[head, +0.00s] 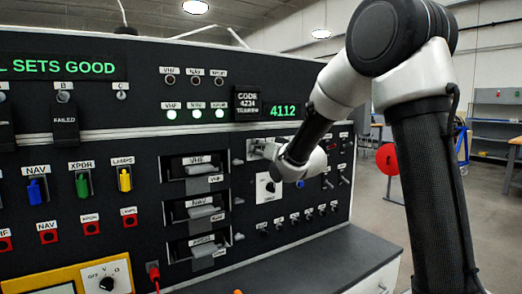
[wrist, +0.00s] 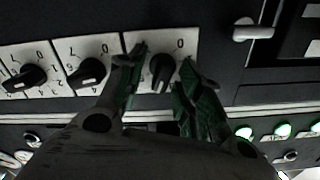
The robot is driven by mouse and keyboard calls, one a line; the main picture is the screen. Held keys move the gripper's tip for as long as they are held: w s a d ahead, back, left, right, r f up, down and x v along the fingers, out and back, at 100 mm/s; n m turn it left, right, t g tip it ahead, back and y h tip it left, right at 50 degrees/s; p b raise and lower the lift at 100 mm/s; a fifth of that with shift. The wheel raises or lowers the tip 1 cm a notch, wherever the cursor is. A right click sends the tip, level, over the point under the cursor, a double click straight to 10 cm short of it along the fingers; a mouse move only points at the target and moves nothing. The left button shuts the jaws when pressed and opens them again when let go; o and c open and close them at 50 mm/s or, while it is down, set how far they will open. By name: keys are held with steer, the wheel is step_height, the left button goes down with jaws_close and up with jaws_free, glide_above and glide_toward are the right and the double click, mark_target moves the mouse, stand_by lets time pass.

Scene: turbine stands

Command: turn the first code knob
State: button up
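A row of black code knobs on white plates shows in the wrist view, which looks turned over relative to the head view. The first code knob (wrist: 162,72) is the rightmost there. My gripper (wrist: 163,68) has its two green-padded fingers apart, one on each side of this knob. A gap shows on the left; the right finger is close, and I cannot tell whether it touches. Two other code knobs (wrist: 88,72) (wrist: 28,77) sit to the left. In the head view my arm hides most of the knobs. The green display (head: 283,111) reads 4112; a code placard (head: 246,104) is beside it.
Green lamps (head: 195,115) glow left of the placard. Handled breaker units (head: 203,170) stand left of my wrist. A white-plated selector (head: 268,187) and small toggles (head: 293,218) lie below. A grey handle (wrist: 252,31) protrudes near the right finger. Open floor is at the right.

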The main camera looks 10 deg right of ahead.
steer(key=v, duration=1.2)
steer(key=shift+d+r, duration=0.1)
